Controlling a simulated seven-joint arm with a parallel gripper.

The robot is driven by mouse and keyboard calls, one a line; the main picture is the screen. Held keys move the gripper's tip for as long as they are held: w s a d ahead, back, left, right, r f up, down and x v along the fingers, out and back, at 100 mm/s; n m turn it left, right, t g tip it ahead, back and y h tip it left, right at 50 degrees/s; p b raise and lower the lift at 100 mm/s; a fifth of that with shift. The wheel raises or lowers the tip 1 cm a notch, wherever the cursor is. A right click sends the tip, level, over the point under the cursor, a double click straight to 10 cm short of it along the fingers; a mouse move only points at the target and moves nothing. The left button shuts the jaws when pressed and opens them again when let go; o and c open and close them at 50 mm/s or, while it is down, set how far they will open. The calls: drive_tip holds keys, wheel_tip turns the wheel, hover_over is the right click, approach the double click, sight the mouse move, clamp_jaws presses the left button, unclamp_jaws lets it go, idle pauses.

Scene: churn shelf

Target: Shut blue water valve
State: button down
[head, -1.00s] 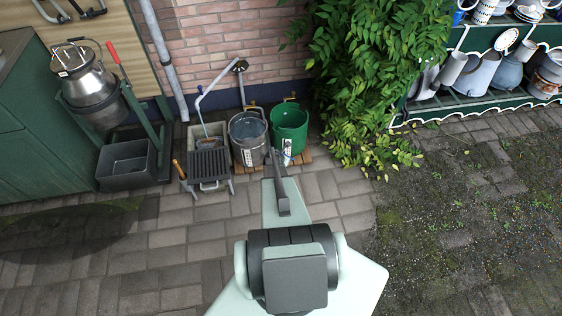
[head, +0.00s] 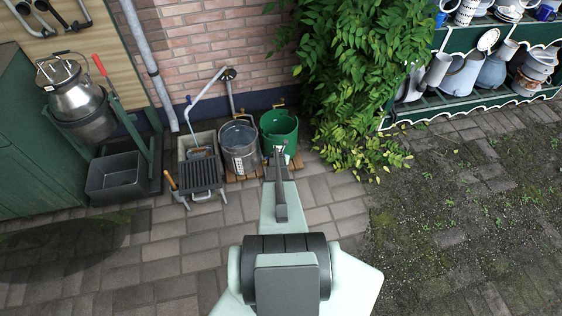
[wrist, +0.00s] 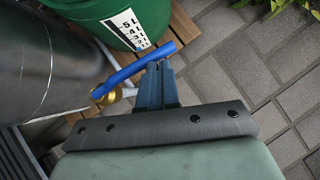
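The blue valve lever (wrist: 128,69) is a straight bar in the wrist view, running diagonally from a round brass valve body (wrist: 103,95) up to the right. The valve sits between a metal bucket and a green bucket. My gripper (wrist: 158,66) has its two fingers side by side with their tips together, right at the outer half of the lever. The lever passes across the tips and is not clearly between them; I cannot tell whether they touch it. In the head view my arm hides most of the gripper and the lever.
The green bucket (head: 279,126) with a measuring scale and the metal bucket (head: 239,146) stand on wooden slats by the brick wall (head: 210,40). A dark grate (head: 201,176) and a stone basin (head: 189,146) are left of them. Paving on the right is free.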

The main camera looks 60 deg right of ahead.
drive_tip(key=shift+w+d, duration=0.3)
drive_tip(key=shift+d, duration=0.6)
drive_tip(key=s+a+r, duration=0.7)
drive_tip(key=r, duration=0.1)
drive_tip(key=shift+s+a+r, duration=0.2)
drive_tip(key=shift+a+r, duration=0.1)
idle(0.8)
